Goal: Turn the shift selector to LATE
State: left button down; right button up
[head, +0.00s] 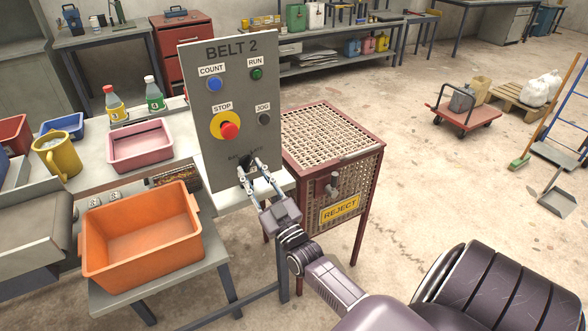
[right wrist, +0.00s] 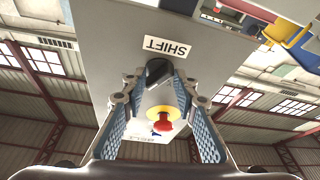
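The upright grey BELT 2 panel (head: 187,115) stands left of centre in the head view. The shift selector (right wrist: 158,72) is a black knob beside the upside-down SHIFT label (right wrist: 167,46) in the right wrist view. In the head view it is mostly hidden by the fingers, near small lettering I cannot read. My right gripper (head: 249,164) is at the panel's lower part. Its fingertips, also seen in the right wrist view (right wrist: 160,84), stand on either side of the knob, apparently with small gaps. The knob's pointing direction is unclear. My left gripper is not in view.
A red-yellow STOP button (head: 229,130), blue COUNT button (head: 214,84), green RUN button (head: 256,74) and dark JOG button (head: 264,118) are on the panel. A red mesh REJECT cage (head: 362,165) stands right of it. An orange bin (head: 140,250) is at front left.

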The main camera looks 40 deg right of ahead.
jog(key=n, duration=0.1)
jog(key=n+y, duration=0.1)
jog(key=n, duration=0.1)
jog(key=n+y, duration=0.1)
jog(key=shift+d+r+n, duration=0.15)
jog(key=shift+d+n, duration=0.1)
jog(key=shift+n, duration=0.15)
jog(key=n+g+y+p, duration=0.1)
jog(key=n+y, duration=0.1)
jog(key=n, duration=0.2)
jog(key=shift+s+r, duration=0.1)
jog(key=shift+r, duration=0.05)
jog(key=b+v, duration=0.1)
jog(key=v, duration=0.7)
jog(key=s+a+f+m+g+p, duration=0.1)
jog(key=s+f+g, duration=0.3)
jog(key=f, duration=1.1)
jog(key=s+a+f+m+g+h+p, duration=0.1)
jog(key=s+f+m+g+p, duration=0.2)
jog(key=f, duration=1.3)
jog(key=s+g, duration=0.2)
jog(key=shift+s+p, duration=0.4)
